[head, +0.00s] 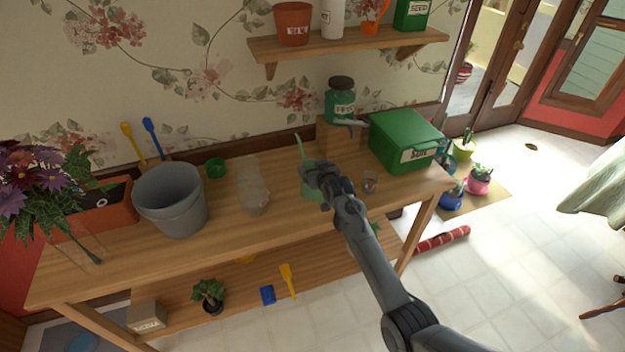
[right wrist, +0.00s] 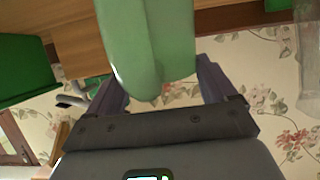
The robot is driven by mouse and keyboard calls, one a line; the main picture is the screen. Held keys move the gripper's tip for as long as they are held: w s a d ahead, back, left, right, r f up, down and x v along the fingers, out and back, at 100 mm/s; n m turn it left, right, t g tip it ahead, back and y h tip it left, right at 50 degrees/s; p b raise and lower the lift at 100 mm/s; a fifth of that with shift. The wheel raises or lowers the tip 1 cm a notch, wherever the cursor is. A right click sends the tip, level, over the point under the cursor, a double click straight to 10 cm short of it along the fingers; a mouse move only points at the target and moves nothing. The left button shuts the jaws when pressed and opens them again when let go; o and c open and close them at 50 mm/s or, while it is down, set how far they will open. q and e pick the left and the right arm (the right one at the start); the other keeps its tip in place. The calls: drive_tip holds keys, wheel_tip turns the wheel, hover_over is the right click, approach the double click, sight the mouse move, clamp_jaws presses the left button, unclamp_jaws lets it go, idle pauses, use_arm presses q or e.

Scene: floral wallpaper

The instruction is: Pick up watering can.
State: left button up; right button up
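The watering can (head: 308,188) is light green, with a thin spout (head: 299,148) rising at its left. It is on the wooden table, partly hidden behind my right gripper (head: 325,180). In the right wrist view, a large part of the can (right wrist: 155,45) fills the space between the two fingers of my right gripper (right wrist: 160,88). The fingers are spread wide, one on each side of the can. Whether they touch it is unclear. My left gripper is not in view.
A green jar (head: 340,104) stands behind. A wall shelf (head: 350,46) is above. Bare tabletop lies in front of the bottle.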

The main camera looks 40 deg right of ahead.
drive_tip(key=c, duration=1.2)
drive_tip(key=shift+r, duration=0.1)
drive_tip(key=shift+r, duration=0.1)
